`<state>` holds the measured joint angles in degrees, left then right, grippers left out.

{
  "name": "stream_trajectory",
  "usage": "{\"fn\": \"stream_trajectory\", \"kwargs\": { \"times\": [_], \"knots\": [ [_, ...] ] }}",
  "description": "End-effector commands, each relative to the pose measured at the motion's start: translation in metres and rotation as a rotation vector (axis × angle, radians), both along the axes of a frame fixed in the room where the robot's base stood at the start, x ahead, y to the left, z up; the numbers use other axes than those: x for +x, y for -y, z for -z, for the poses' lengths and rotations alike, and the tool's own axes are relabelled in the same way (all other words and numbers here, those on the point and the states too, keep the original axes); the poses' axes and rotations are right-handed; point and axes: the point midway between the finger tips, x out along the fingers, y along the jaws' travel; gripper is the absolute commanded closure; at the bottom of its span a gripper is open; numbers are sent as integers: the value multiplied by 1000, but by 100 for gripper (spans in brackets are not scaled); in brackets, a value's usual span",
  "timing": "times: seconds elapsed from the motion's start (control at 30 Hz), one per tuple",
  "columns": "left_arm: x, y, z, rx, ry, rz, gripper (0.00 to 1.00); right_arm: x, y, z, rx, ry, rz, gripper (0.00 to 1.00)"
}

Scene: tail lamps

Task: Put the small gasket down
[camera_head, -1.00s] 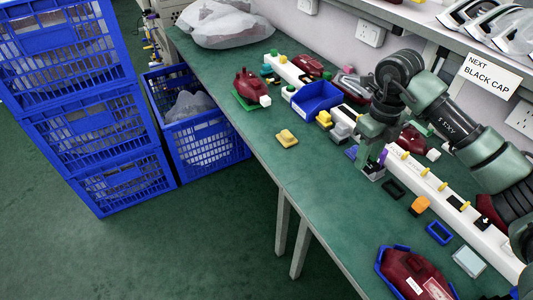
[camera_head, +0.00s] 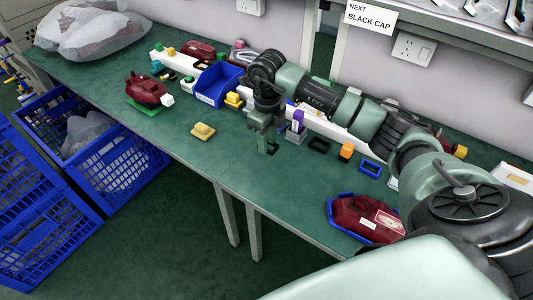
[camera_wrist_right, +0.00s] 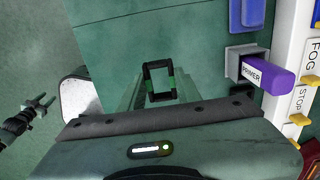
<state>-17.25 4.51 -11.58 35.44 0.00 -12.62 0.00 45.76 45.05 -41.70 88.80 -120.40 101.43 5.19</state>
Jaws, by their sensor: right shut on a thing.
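My right gripper (camera_head: 268,148) is over the bare green table, in front of the white rail. In the right wrist view it is shut on the small gasket (camera_wrist_right: 147,82), a black rectangular ring. The ring's opening shows green table through it. In the head view the gasket is too small and dark to make out. Whether it touches the table is not clear. A dark gripper, apparently my left one (camera_wrist_right: 42,108), shows small at the left of the right wrist view, away from the gasket. Its jaw state is unclear.
A purple PRIMER piece (camera_wrist_right: 266,79) in a grey holder stands right of the gripper. A dark ring (camera_head: 319,145), an orange block (camera_head: 347,151) and a blue frame (camera_head: 370,167) lie farther right. A yellow piece (camera_head: 203,131) lies left. The table between is clear.

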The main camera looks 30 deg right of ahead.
Motion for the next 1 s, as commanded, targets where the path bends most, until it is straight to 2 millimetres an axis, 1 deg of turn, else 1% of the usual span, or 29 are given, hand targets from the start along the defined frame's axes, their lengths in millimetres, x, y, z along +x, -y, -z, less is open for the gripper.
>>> {"fn": "stream_trajectory", "kwargs": {
  "times": [0.03, 0.1, 0.27, 0.37, 0.53, 0.6, 0.8, 0.93, 0.97, 1.0],
  "knots": [
    [1, -1, -2, 2, 1, -1, 55, -1, 0, 8, 0, -3, 0, 100],
    [1, -2, -2, 3, 2, -2, 55, -1, 0, 17, 1, -3, 0, 100],
    [2, -3, -3, 3, 3, -3, 55, 0, 0, 27, 0, 0, 1, 100],
    [2, -3, -4, 3, 3, -3, 55, -1, 0, 38, 1, -4, 0, 100],
    [2, -2, -6, 3, 4, -3, 55, 0, -1, 63, 1, -3, 1, 100],
    [2, -2, -6, 3, 4, -3, 55, 0, 0, 67, -1, 0, 0, 100],
    [3, -2, -6, 2, 5, -2, 55, 0, 0, 67, -1, 1, 0, 100],
    [3, -2, -2, 2, 5, -2, 55, 0, 0, 71, -1, 1, 0, 100],
    [3, -2, -3, 2, 5, -2, 55, 0, 0, 70, -1, 1, 0, 61],
    [3, -2, -3, 2, 5, -2, 55, 0, 0, 69, -1, 1, 0, 50]
  ]
}}
